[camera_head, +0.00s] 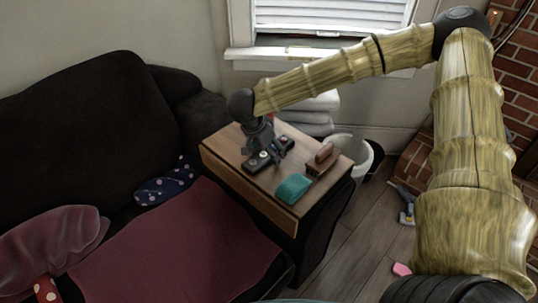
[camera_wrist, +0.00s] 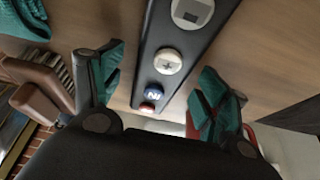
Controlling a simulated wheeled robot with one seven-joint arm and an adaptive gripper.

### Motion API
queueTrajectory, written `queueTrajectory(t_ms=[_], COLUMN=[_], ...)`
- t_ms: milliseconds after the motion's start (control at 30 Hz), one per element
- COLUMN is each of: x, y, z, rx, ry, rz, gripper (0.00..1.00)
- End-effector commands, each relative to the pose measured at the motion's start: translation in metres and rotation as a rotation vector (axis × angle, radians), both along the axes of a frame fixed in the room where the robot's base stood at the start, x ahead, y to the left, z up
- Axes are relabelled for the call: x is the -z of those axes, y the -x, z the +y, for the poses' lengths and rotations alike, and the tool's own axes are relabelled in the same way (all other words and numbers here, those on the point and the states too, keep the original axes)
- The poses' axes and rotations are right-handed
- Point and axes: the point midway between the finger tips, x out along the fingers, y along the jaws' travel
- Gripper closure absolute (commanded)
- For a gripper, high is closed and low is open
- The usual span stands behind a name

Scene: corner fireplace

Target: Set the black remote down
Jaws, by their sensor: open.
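The black remote (camera_head: 259,162) lies on the wooden top of a small side table (camera_head: 234,176). It is a long black bar with round, light buttons and a blue one. My gripper (camera_head: 266,149) is right over it and hides part of it. In the wrist view the remote (camera_wrist: 190,38) runs between the two teal-padded fingers of my gripper (camera_wrist: 160,82). The fingers are spread, with a visible gap on each side of the remote. The remote appears to rest flat on the wood.
A folded teal cloth (camera_head: 293,188) and a brown brush (camera_head: 322,158) lie to the right on the tabletop. A dark sofa (camera_head: 85,125) stands at left. A white bin (camera_head: 357,150) and stacked white cushions (camera_head: 310,117) are behind the table. Bare wood shows at the table's front left.

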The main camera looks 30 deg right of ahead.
Motion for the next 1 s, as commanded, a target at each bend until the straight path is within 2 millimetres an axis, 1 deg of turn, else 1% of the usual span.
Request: queueTrajectory(t_ms=[67,100,367,400,433,467,667,767,867,1000], x=[-0.001,-0.001,0.0,0.0,-0.001,-0.001,-0.002,-0.008,-0.02,-0.043], y=[0.0,0.0,0.0,0.0,0.0,0.0,0.0,0.0,0.0,-0.001], z=[0.0,0.0,0.0,0.0,0.0,0.0,0.0,0.0,0.0,0.001], rx=[0.0,0.0,0.0,0.0,0.0,0.0,0.0,-0.001,-0.001,0.0], ry=[0.0,0.0,0.0,0.0,0.0,0.0,0.0,0.0,0.001,0.001], rz=[0.0,0.0,0.0,0.0,0.0,0.0,-0.001,-0.002,-0.002,-0.004], gripper=[0.25,0.27,0.74,0.78,0.78,0.83,0.83,0.83,0.83,0.83])
